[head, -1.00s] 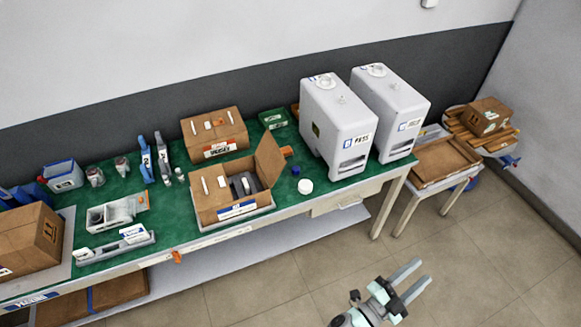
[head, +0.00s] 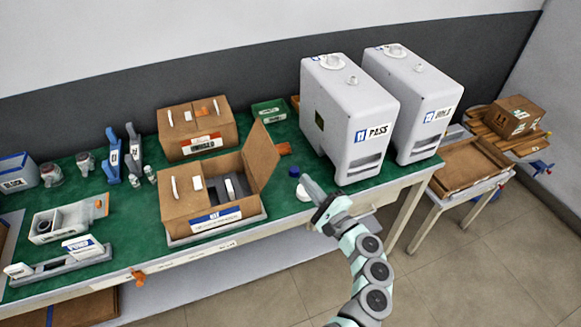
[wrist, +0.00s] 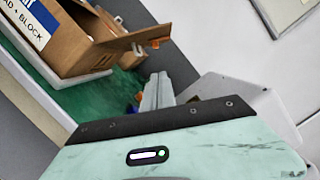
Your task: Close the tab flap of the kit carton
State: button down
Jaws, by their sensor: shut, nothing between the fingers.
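In the wrist view the carton (wrist: 75,45) is at upper left, with the flap (wrist: 120,42) sticking out towards the right. My gripper (head: 308,183) is shut and empty, at the bench's front edge to the right of the carton, apart from the flap. Its closed fingers (wrist: 157,92) also show in the wrist view.
A white cap, partly hidden, lies by my gripper, with a blue cap (head: 294,171) behind it. Two large grey canisters (head: 350,120) stand to the right. A second carton (head: 197,128) labelled UNUSED is behind the kit carton. Pump parts stand to the left.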

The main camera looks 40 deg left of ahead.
aim_at(263, 154)
jog(key=a+r, duration=0.3)
jog(key=a, duration=0.8)
jog(key=shift+b, duration=0.3)
jog(key=shift+s+d+r, duration=0.1)
dwell(0.4)
